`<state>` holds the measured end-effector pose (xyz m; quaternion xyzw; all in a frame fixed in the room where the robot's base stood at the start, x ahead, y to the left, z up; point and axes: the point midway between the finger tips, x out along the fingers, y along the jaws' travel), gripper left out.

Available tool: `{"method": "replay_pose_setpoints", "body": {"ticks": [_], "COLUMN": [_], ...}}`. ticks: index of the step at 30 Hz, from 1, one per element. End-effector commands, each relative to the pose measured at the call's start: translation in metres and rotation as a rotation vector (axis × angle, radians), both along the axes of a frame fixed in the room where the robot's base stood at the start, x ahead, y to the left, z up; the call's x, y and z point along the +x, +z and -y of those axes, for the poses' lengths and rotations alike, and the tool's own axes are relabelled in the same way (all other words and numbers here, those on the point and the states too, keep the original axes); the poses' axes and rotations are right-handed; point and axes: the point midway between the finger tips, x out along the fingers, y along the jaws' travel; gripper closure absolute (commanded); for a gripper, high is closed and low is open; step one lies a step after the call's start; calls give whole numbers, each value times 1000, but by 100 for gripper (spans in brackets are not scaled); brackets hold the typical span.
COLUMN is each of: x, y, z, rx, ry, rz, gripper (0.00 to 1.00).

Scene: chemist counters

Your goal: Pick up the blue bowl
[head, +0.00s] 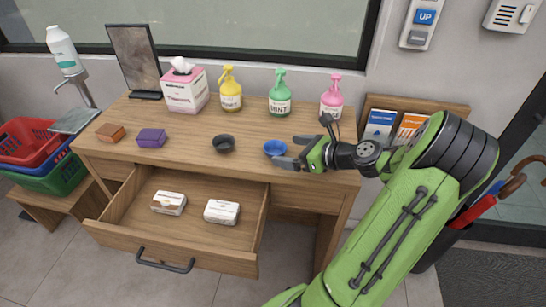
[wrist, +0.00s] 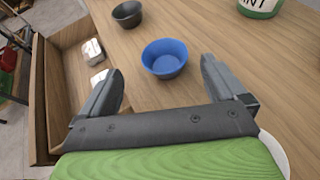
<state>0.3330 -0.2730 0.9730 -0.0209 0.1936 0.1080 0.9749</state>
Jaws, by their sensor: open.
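The blue bowl (head: 275,148) is small and stands upright on the wooden counter near its front edge. In the wrist view the blue bowl (wrist: 164,60) is just ahead of my gripper, between the lines of the two fingers. My gripper (head: 287,151) is open and empty, with its fingers at the right side of the bowl in the head view. The wrist view shows both fingers of my gripper (wrist: 160,85) spread apart, one on each side. I cannot tell whether a finger touches the bowl.
A dark bowl (head: 223,144) stands left of the blue one. Yellow (head: 231,90), green (head: 280,95) and pink (head: 332,97) pump bottles and a tissue box (head: 185,89) stand behind. An open drawer (head: 130,240) with two white packs juts out below the counter (head: 190,130).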

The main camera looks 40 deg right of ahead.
Motion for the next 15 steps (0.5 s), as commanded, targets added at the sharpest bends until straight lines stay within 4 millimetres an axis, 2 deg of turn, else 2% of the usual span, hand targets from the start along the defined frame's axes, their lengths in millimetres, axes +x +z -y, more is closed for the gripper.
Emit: {"method": "replay_pose_setpoints", "body": {"ticks": [5, 10, 15], "x": [20, 49, 60], "y": [-11, -26, -27], "z": [-3, -6, -8], "rx": [-2, -2, -2], "ry": [1, 4, -1], "rz": [0, 0, -1], "gripper": [3, 3, 3]}}
